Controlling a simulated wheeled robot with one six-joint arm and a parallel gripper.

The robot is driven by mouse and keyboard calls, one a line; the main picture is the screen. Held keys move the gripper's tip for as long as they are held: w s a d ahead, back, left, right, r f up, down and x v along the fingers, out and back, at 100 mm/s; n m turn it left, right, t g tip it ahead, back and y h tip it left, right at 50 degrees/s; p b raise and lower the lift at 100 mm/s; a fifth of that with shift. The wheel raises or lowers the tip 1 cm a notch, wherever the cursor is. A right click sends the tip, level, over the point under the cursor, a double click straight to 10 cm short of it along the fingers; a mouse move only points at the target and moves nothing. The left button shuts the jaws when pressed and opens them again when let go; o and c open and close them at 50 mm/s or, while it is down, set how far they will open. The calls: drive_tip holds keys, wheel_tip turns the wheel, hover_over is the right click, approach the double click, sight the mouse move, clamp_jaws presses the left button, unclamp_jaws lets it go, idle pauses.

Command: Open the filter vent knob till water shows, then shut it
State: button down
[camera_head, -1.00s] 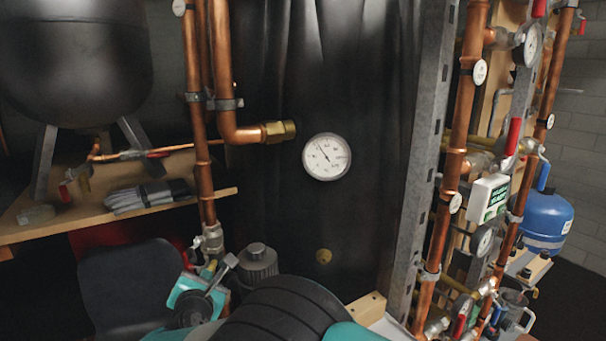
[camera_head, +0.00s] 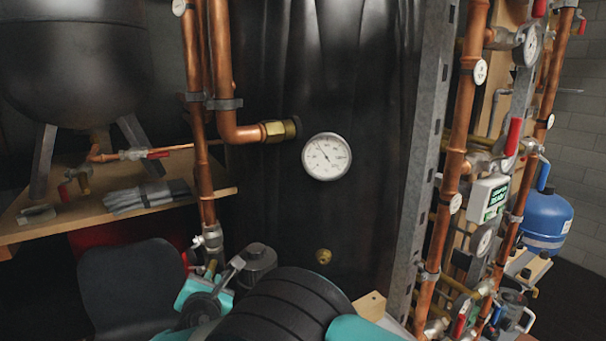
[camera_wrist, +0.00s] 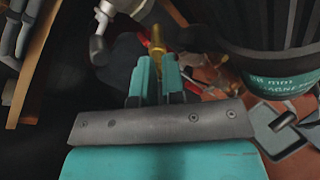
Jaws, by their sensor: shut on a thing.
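The filter (camera_wrist: 275,55) is a dark ribbed body with a teal lettered band, at the right of the wrist view. In the head view it seems to be the grey canister (camera_head: 257,262) at the lower middle, behind my arm. My gripper (camera_wrist: 156,60), with two teal fingers, is closed beside the filter's left side. A small brass-coloured piece (camera_wrist: 157,40), which looks like the vent knob, shows at its fingertips. The fingers hide part of it, and its turn cannot be read. I see no water there. In the head view my arm hides the fingertips.
A grey valve fitting (camera_wrist: 108,20) stands close left of the fingers. Copper pipes (camera_head: 207,150) rise above the filter. A round gauge (camera_head: 326,157) sits on the black tank (camera_head: 290,80). A wooden shelf (camera_head: 210,196) and a dark vessel (camera_head: 75,60) are at left.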

drive_tip(key=v, duration=0.1)
drive_tip(key=p+v, duration=0.1)
drive_tip(key=v, duration=0.1)
drive_tip(key=f+v, duration=0.1)
drive_tip(key=v, duration=0.1)
drive_tip(key=shift+s+r, duration=0.1)
drive_tip(key=shift+s, duration=0.15)
